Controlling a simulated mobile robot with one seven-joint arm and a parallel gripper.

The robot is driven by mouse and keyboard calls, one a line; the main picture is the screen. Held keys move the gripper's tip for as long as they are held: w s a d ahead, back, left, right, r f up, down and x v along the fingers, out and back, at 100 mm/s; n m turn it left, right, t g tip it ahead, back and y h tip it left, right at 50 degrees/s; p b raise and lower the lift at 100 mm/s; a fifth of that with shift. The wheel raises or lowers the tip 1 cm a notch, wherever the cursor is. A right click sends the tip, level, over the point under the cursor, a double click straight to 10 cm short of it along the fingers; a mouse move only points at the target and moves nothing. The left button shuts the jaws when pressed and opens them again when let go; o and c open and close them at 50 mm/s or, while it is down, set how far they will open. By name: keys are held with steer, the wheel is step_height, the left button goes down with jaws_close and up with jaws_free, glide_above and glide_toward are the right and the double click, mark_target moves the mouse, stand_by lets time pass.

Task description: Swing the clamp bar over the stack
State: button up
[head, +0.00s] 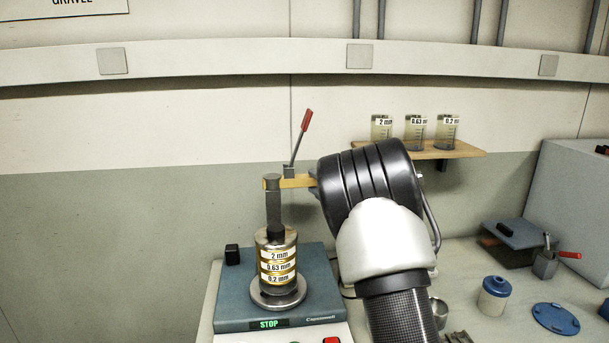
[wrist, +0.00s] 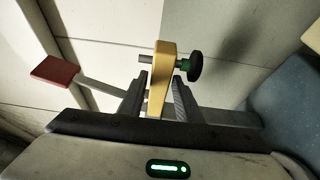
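The clamp bar (head: 298,181) is a yellow-tan bar at the top of a grey post (head: 273,205). In the head view it points right, off to the side of the stack, and my arm hides its far end. A red-handled lever (head: 305,122) rises from it. The stack (head: 277,262) is a cylinder with labelled rings, upright on the shaker (head: 232,292). In the wrist view the clamp bar (wrist: 160,60) passes between the fingers of my gripper (wrist: 160,84), which look open with narrow gaps beside it. A black knob (wrist: 195,65) sticks out from the bar's side.
A wooden wall shelf (head: 455,153) with three labelled beakers is behind my arm on the right. A blue-lidded jar (head: 494,296), a blue disc (head: 556,318) and a red-handled device (head: 546,262) stand on the bench at right. A small black block (head: 232,255) sits left of the stack.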

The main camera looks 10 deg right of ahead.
mark_target(297, 175)
steer(key=x, duration=0.6)
steer(key=shift+w+p, duration=0.4)
steer(key=shift+a, duration=0.15)
jaws_close()
